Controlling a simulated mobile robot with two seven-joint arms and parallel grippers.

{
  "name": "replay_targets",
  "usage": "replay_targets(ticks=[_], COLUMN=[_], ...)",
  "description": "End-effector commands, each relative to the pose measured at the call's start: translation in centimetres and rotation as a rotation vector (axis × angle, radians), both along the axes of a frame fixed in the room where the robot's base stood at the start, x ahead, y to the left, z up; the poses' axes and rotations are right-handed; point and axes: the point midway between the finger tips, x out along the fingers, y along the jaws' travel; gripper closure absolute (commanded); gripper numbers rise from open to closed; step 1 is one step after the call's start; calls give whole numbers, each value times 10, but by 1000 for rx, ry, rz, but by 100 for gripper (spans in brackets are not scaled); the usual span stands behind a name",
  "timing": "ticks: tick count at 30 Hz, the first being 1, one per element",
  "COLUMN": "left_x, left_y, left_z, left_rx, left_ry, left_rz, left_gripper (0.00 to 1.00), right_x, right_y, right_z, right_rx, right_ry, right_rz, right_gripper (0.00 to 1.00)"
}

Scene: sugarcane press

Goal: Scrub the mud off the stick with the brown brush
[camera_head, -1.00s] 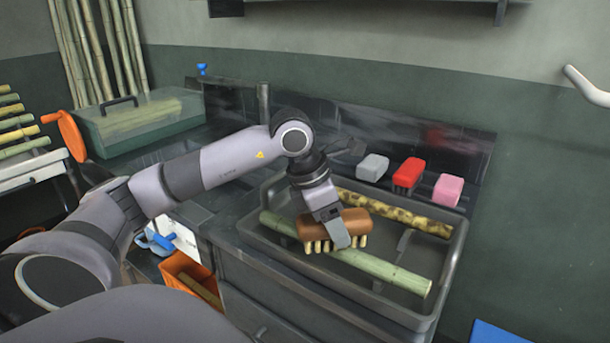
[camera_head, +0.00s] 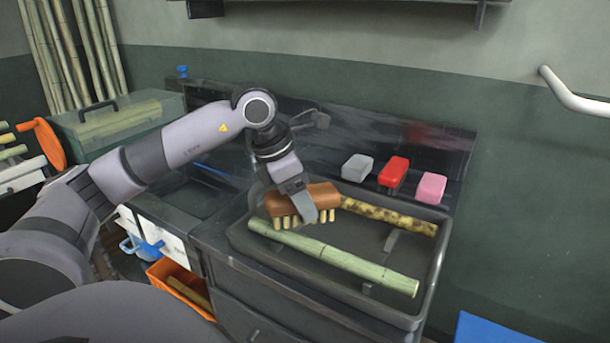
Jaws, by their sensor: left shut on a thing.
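The brown brush (camera_head: 290,203) has pale bristles pointing down. My left gripper (camera_head: 308,208) is shut on it and holds it over the back left of the dark tray (camera_head: 432,290). A stick with dark brown mud patches (camera_head: 390,216) lies along the back of the tray; its left end is hidden behind the brush and gripper. A plain green stick (camera_head: 335,260) lies in front, with no mud showing. The bristles are just behind its left part; I cannot tell whether they touch either stick. My right gripper is not in view.
A grey block (camera_head: 357,168), a red brush (camera_head: 393,173) and a pink block (camera_head: 431,187) sit on the ledge behind the tray. A green lidded box (camera_head: 115,122) and an orange disc (camera_head: 48,142) are at the left. An orange crate (camera_head: 178,286) stands below.

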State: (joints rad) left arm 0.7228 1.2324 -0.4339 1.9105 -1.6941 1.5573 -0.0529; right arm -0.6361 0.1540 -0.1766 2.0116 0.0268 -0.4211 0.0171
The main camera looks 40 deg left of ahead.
Motion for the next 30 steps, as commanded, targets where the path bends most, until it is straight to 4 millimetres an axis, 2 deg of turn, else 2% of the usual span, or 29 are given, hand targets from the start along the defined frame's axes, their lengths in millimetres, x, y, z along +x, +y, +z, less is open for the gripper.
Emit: replay_targets(ticks=[1, 9, 30], left_x=[0, -2, -2], left_y=[2, 7, 7], left_z=[9, 29, 29], left_rx=[0, -1, -1], left_ry=[-2, -2, -2], left_rz=[2, 1, 0], left_gripper=[67, 67, 67], right_x=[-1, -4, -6], right_y=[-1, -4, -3], right_z=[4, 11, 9], right_rx=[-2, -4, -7], right_ry=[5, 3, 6], right_rz=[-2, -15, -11], right_gripper=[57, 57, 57])
